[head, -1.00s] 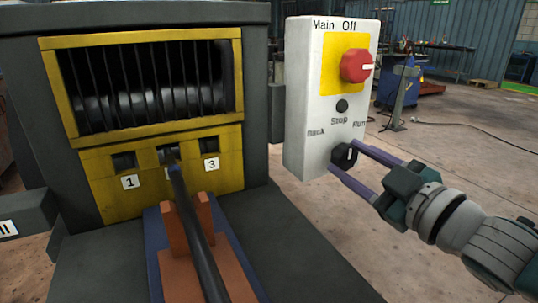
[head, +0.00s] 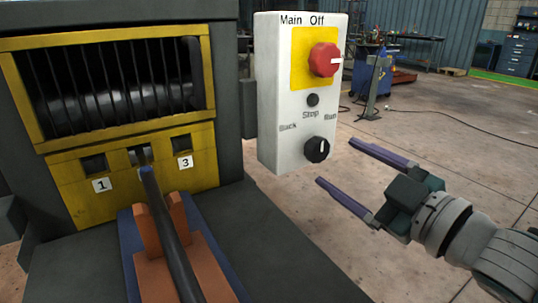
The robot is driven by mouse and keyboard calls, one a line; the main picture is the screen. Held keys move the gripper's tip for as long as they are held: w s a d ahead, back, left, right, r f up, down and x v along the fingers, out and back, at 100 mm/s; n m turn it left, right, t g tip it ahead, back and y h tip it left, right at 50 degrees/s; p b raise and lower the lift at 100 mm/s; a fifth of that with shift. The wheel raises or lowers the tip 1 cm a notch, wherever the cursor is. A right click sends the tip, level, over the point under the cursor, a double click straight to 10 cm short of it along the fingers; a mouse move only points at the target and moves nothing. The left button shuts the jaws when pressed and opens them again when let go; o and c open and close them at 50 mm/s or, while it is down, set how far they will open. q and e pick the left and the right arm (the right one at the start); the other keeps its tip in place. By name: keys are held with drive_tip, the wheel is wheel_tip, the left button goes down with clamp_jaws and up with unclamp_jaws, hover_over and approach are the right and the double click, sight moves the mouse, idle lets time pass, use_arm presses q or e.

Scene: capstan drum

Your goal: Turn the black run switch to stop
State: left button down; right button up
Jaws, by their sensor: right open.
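The black run switch (head: 316,149) is a round knob low on the white control box (head: 284,100). Its white mark points about straight up, toward the word Stop. Back is lettered to the upper left and Run to the upper right. My right gripper (head: 335,161) is open and empty, with its two purple fingers pointing at the box. It is apart from the knob, to its right and slightly below. My left gripper is not in view.
A yellow-framed drum housing (head: 105,90) stands left. A dark rod (head: 170,235) rests in an orange cradle.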

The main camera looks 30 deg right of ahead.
drive_tip(key=s, duration=0.5)
drive_tip(key=shift+s+d, duration=0.1)
drive_tip(key=shift+d, duration=0.1)
drive_tip(key=s+a+r+m+g+p, duration=0.3)
drive_tip(key=s+a+r+g+p, duration=0.4)
drive_tip(key=p, duration=0.5)
drive_tip(key=s+a+r+m+g+p, duration=0.4)
drive_tip(key=s+r+g+p, duration=0.3)
drive_tip(key=s+r+p, duration=0.35)
wheel_tip(320, 180, up, 35)
drive_tip(key=w+h+p, duration=0.1)
drive_tip(key=p, duration=3.6)
drive_tip(key=shift+r, duration=0.15)
drive_tip(key=shift+d, duration=0.1)
